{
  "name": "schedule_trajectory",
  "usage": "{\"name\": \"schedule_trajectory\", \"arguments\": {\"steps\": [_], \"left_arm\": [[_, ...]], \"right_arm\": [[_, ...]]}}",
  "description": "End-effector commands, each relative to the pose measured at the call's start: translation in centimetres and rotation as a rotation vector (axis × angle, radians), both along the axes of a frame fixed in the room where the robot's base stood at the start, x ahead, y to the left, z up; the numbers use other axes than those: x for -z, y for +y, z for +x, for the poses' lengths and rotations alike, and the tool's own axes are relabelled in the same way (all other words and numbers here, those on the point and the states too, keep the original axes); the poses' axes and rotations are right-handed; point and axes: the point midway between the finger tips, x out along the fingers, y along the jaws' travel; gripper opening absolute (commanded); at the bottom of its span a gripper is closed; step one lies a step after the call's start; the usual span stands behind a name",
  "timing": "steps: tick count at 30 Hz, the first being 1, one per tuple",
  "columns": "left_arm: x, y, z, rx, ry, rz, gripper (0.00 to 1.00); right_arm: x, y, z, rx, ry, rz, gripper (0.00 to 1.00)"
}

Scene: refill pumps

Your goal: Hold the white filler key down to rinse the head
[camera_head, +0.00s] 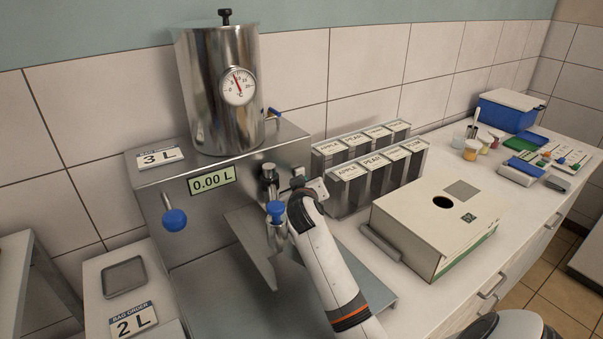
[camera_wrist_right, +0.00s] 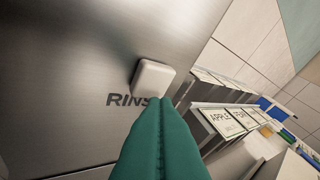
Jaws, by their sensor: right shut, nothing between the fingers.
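The white filler key (camera_wrist_right: 152,78) is a small rounded square on the brushed metal front of the filler, above lettering that reads "RINS" with the rest covered. My right gripper (camera_wrist_right: 161,101) has its two green fingers shut together and empty. Their tips lie at the key's lower edge in the wrist view; I cannot tell whether they press it. In the head view my right gripper (camera_head: 302,184) is at the filler's front, right of the filling head (camera_head: 269,174), and the key cannot be made out clearly. My left gripper is not in view.
The filler (camera_head: 220,212) carries a steel tank (camera_head: 204,95) with a dial, and its display (camera_head: 211,181) reads 0.00 L. Labelled pouch racks (camera_head: 347,195) and a white box (camera_head: 415,225) stand close to the right of my arm. A blue-knobbed lever (camera_head: 174,219) sticks out left.

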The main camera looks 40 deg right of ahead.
Motion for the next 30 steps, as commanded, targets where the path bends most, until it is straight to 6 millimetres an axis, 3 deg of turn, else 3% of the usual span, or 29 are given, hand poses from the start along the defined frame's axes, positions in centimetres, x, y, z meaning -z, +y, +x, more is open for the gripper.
{"name": "schedule_trajectory", "arguments": {"steps": [13, 30], "left_arm": [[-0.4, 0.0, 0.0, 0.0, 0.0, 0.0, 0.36], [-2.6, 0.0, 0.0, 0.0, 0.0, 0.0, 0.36]], "right_arm": [[-0.7, 0.4, -0.5, -0.005, -0.017, 0.0, 0.0], [-0.6, 0.7, -5.3, 0.0, -0.012, -0.001, 0.0]]}}
